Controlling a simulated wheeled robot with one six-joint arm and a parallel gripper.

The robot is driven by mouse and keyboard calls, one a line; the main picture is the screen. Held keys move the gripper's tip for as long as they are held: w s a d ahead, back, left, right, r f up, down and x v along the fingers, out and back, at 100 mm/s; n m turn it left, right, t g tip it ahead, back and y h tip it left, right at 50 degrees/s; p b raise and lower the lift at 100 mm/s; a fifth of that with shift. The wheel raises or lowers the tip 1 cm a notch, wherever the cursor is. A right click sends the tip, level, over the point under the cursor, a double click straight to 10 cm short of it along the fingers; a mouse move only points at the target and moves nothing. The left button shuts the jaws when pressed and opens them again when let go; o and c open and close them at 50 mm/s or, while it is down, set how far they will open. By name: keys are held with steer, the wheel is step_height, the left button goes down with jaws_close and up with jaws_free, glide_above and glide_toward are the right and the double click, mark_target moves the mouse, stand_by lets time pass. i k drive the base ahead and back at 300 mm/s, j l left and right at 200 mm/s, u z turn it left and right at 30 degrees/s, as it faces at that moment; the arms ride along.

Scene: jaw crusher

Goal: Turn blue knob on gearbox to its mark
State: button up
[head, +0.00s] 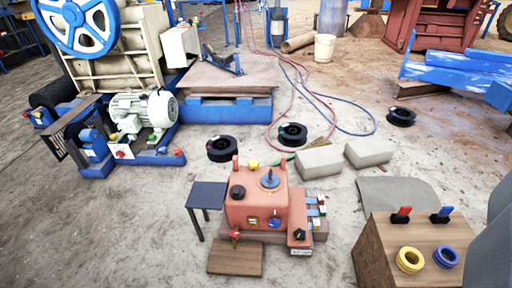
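The gearbox (243,210) is an orange-red box on the ground at the lower middle. Its top carries a blue disc (269,180) with an upright dark pin and a black round cap (237,192). A small blue round part (274,223) sits low on its front face, beside a small yellow-framed window (253,221). I cannot tell for certain which blue part is the knob. Its mark and its pointing direction are too small to make out. My gripper is not in view.
A small dark table (207,196) stands left of the gearbox, with a wooden board (236,258) in front. A wooden box (385,252) with red and blue levers and yellow and blue rings stands at right. Pale blocks (318,162) and black coils (221,149) lie behind.

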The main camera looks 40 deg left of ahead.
mark_target(274, 223)
steer(key=k+j+u, duration=0.1)
steer(key=k+j, duration=0.25)
steer(key=j, duration=0.3)
steer(key=k+j+u, duration=0.15)
steer(key=j, duration=0.2)
steer(key=k+j, duration=0.2)
steer(key=j+u, duration=0.05)
steer(key=j, duration=0.05)
